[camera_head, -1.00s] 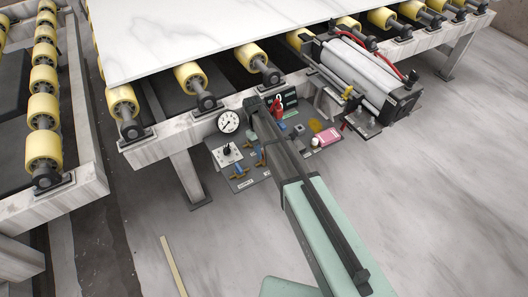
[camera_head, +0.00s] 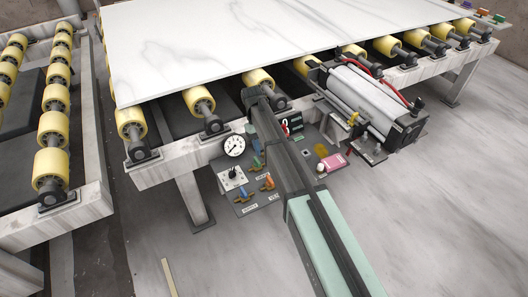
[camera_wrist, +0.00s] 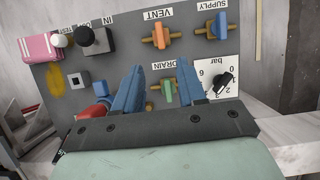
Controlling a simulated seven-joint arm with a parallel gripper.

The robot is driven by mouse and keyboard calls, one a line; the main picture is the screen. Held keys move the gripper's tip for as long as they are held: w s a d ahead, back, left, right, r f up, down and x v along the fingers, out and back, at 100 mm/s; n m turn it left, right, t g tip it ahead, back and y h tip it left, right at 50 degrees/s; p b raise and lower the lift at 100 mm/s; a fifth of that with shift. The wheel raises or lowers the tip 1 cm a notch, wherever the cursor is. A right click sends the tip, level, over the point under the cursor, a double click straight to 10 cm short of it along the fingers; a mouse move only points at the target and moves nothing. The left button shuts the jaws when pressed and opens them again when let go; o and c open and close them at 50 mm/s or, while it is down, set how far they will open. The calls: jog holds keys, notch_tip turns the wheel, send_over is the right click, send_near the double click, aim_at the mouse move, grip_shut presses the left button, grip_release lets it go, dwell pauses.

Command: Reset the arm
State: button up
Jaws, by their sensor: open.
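My gripper (camera_wrist: 158,86) is open in the wrist view, its two blue fingers apart with nothing held between them. The fingers point at a grey control panel (camera_wrist: 118,65), which appears upside down there. In the head view my dark and mint-green arm reaches up from the lower right across the panel (camera_head: 245,205). My fingertips cannot be made out there.
The panel also carries an orange VENT valve (camera_wrist: 160,39), a blue SUPPLY valve (camera_wrist: 218,26), a black-knobbed dial (camera_wrist: 222,82) and a pink block (camera_wrist: 40,47). Behind it stand a roller frame (camera_head: 160,172) with a white slab (camera_head: 250,45) and a cylinder unit (camera_head: 365,98). Floor at right is clear.

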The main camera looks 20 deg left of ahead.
jog(key=shift+d, duration=0.1)
dwell(0.4)
jog(key=s+d+f+m+g, duration=0.1)
jog(key=s+d+f, duration=0.4)
jog(key=d+f, duration=0.3)
jog(key=s+d+f+m+y, duration=0.1)
jog(key=s+d+f+m, duration=0.1)
jog(key=s+d+f, duration=0.6)
jog(key=s+d+f+m+g, duration=0.1)
jog(key=s+d+f, duration=0.2)
jog(key=d+f, duration=0.5)
jog(key=s+d+f+m, duration=0.1)
jog(key=s+d+f, duration=0.1)
jog(key=s+d, duration=0.3)
jog(key=s+d+f+m+g+y, duration=0.1)
jog(key=s+d, duration=0.4)
jog(key=s, duration=0.8)
jog(key=s+d+f+m+y, duration=0.1)
jog(key=s+d+f+m, duration=0.2)
jog(key=s, duration=0.6)
notch_tip(320, 180, down, 2)
jog(key=shift+s+d+f+g, duration=0.15)
jog(key=shift+d+g, duration=0.25)
jog(key=shift+d, duration=0.5)
